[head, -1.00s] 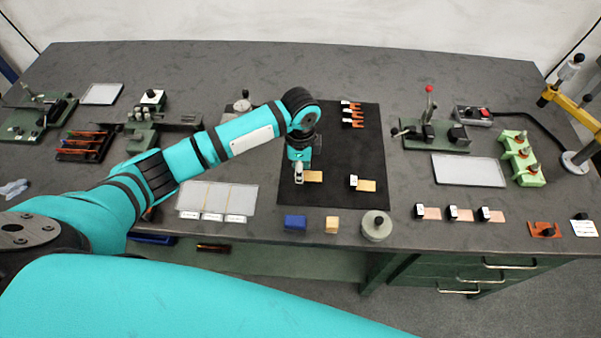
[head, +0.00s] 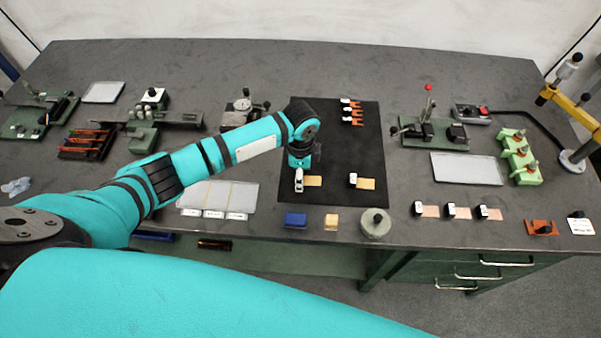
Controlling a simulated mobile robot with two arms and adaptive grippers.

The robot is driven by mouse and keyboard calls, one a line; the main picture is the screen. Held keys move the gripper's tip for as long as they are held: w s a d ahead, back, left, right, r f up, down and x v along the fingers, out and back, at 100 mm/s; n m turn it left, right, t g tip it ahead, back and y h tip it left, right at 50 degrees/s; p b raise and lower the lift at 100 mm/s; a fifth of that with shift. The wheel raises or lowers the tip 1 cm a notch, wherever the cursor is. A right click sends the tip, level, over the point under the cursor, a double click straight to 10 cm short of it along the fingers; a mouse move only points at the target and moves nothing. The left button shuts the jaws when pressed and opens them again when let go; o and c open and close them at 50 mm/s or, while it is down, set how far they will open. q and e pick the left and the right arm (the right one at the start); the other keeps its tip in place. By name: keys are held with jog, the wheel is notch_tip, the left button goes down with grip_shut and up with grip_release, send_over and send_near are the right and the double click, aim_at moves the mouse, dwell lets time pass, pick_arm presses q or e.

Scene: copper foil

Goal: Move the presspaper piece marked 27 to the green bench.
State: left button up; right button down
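Two tan pieces with black-and-white tags lie at the near part of the black mat (head: 335,125): a left piece (head: 313,181) and a right piece (head: 364,184). The tag numbers are too small to read, so I cannot tell which is 27. My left gripper (head: 299,168) points down at the tag end of the left piece. Its fingers are too small and overlapped to show whether they are open or hold the tag. Several green fixtures stand on the table, including one with a red-knobbed lever (head: 436,146); I cannot tell which is the green bench. My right gripper is out of view.
Orange tagged pieces (head: 353,113) lie at the mat's far end. A blue block (head: 295,220), a tan block (head: 331,222) and a grey round weight (head: 376,223) stand along the front edge. Copper-coloured tagged pieces (head: 430,211) lie right of them. A light-green rack (head: 521,160) stands at right.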

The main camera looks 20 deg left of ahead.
pick_arm(q)
jog(key=shift+r, duration=0.1)
notch_tip(320, 180, up, 12)
jog(key=b, duration=0.1)
jog(key=shift+b, duration=0.35)
dwell(1.4)
